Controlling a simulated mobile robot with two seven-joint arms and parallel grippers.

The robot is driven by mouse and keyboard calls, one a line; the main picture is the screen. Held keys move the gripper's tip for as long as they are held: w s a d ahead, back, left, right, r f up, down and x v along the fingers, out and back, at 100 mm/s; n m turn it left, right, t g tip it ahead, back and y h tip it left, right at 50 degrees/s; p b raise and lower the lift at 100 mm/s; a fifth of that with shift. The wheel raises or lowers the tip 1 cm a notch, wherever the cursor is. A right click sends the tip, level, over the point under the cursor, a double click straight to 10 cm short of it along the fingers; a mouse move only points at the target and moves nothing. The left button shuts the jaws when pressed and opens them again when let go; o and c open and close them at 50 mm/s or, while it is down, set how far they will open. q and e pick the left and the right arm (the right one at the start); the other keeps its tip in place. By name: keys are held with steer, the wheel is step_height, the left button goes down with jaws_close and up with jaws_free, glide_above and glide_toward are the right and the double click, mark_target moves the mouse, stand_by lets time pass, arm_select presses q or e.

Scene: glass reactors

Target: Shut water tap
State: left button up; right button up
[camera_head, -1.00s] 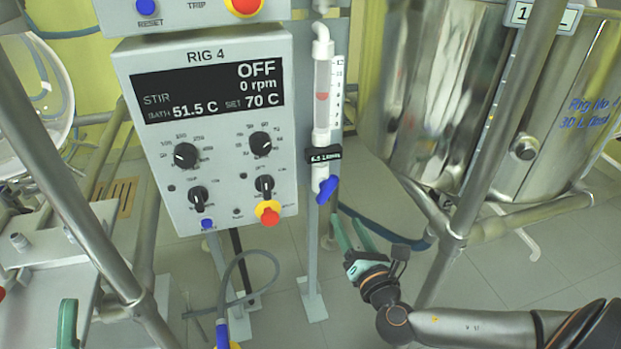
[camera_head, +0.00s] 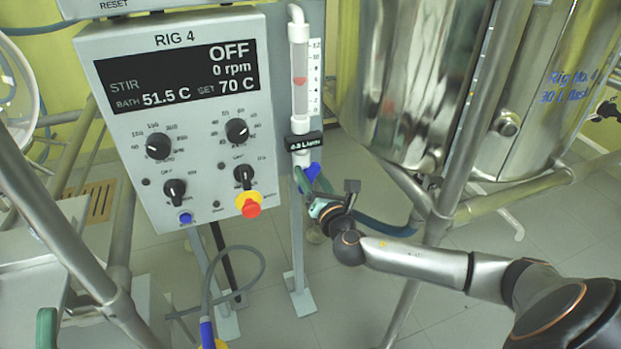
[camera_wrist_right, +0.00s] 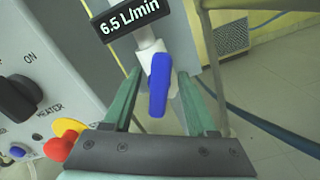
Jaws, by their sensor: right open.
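The blue tap handle (camera_head: 313,172) sits at the foot of the clear flow tube (camera_head: 299,75), below a black label that reads 6.5 L/min (camera_wrist_right: 130,18). In the right wrist view the handle (camera_wrist_right: 159,88) hangs down, slightly tilted, between the two green fingers. My right gripper (camera_head: 311,184) is open around the handle, with a gap visible on each side. In the head view its fingers partly cover the tap. Only a green finger part of my left gripper (camera_head: 47,328) shows at the lower left edge; its jaws cannot be judged.
The RIG 4 control box (camera_head: 180,115) stands close left of the tap, with knobs and a red-and-yellow button (camera_head: 250,206). A large steel vessel (camera_head: 420,85) and frame tubes stand on the right. A blue hose (camera_head: 385,227) runs behind the gripper.

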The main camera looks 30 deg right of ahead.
steer(key=shift+w, duration=0.25)
jaws_close()
stand_by(0.3)
